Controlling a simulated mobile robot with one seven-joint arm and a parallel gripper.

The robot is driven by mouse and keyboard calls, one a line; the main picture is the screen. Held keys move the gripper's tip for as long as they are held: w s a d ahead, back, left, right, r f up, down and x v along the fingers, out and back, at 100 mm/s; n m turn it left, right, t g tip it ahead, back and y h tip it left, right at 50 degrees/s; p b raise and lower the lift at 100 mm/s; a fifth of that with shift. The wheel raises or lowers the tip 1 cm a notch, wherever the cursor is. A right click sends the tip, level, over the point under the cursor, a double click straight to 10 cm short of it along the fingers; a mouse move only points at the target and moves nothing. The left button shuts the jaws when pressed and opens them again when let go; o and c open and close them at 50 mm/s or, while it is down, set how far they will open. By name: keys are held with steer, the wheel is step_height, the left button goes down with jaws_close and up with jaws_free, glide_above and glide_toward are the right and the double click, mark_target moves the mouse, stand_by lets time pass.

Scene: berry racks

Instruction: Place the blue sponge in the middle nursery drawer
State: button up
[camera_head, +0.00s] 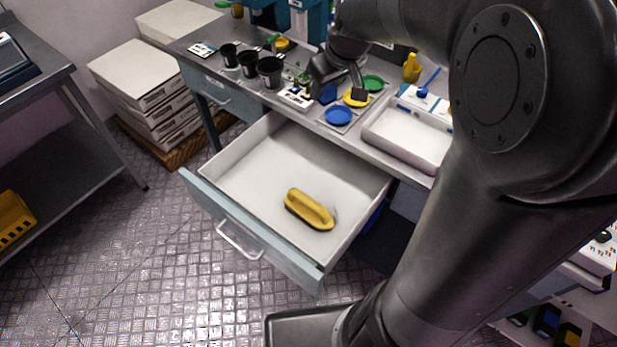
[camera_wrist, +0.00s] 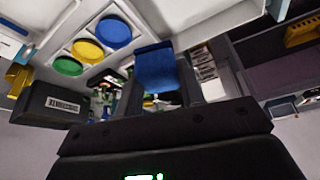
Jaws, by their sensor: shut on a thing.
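The blue sponge (camera_wrist: 156,68) is held between the two fingers of my gripper (camera_wrist: 160,86) in the wrist view. In the head view the sponge (camera_head: 328,94) shows as a small blue patch at my gripper (camera_head: 340,93), partly covered by the fingers. My gripper is over the bench top, behind the open drawer, near the colored discs. The drawer (camera_head: 262,165) in the middle of the bench is pulled well out. A yellow brush (camera_head: 309,208) lies inside it, toward the front right; the rest of its floor is bare.
Blue (camera_head: 338,115), yellow (camera_head: 356,97) and green (camera_head: 372,83) discs lie on a tray by my gripper. Black pots (camera_head: 270,71) stand to the left. A white tray (camera_head: 408,135) is to the right. Another drawer (camera_head: 215,90) at left is shut.

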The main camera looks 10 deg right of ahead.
steer(key=s+a+n+g+y, duration=0.1)
steer(key=a+n, duration=0.2)
steer(key=a, duration=0.5)
glide_above(253, 185)
steer(key=d, duration=0.1)
steer(key=f, duration=1.8)
steer(key=s+f, duration=0.1)
steer(key=f, duration=0.9)
steer(key=shift+f, duration=2.1)
steer(key=o, duration=0.9)
steer(key=shift+f, duration=0.1)
steer(key=shift+o, duration=0.2)
